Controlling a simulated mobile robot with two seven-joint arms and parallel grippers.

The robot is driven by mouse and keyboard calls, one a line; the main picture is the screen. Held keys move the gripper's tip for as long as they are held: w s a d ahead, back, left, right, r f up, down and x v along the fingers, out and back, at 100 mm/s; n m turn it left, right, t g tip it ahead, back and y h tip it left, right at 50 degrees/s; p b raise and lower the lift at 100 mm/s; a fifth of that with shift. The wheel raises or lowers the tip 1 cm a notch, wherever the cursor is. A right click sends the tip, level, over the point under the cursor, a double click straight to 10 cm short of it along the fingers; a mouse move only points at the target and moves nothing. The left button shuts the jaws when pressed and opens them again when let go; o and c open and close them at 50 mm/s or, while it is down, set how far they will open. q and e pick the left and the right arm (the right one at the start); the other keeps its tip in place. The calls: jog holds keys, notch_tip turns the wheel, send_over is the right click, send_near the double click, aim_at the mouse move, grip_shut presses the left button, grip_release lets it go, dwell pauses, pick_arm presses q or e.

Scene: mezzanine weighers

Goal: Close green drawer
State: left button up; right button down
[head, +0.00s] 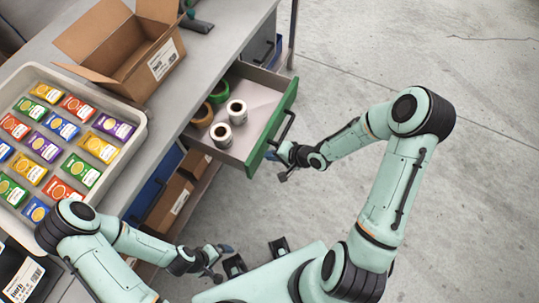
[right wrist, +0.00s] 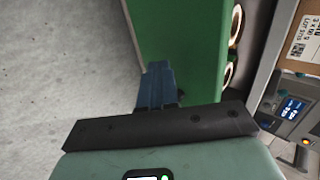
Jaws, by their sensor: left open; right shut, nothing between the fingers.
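The green drawer (head: 256,148) stands open, pulled out from under the grey workbench (head: 228,40). Its green front faces right and carries a dark bar handle (head: 282,128). Inside lie white rolls (head: 221,134) and green and brown tape rolls. My right gripper (head: 276,153) is shut and empty, close to the drawer front near its lower end. In the right wrist view its blue fingers (right wrist: 156,88) are together against or just before the green front (right wrist: 195,50); I cannot tell whether they touch. My left gripper (head: 222,249) is open and empty, low beside the bench, away from the drawer.
A grey tray (head: 138,128) of colourful packets and an open cardboard box (head: 120,50) stand on the bench. A blue drawer (head: 155,185) and cardboard boxes (head: 170,205) sit below the bench. The concrete floor (head: 400,50) at the right is clear.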

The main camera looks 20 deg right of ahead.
jog(key=shift+w+a, duration=0.3)
jog(key=shift+w, duration=0.05)
jog(key=shift+w, duration=0.1)
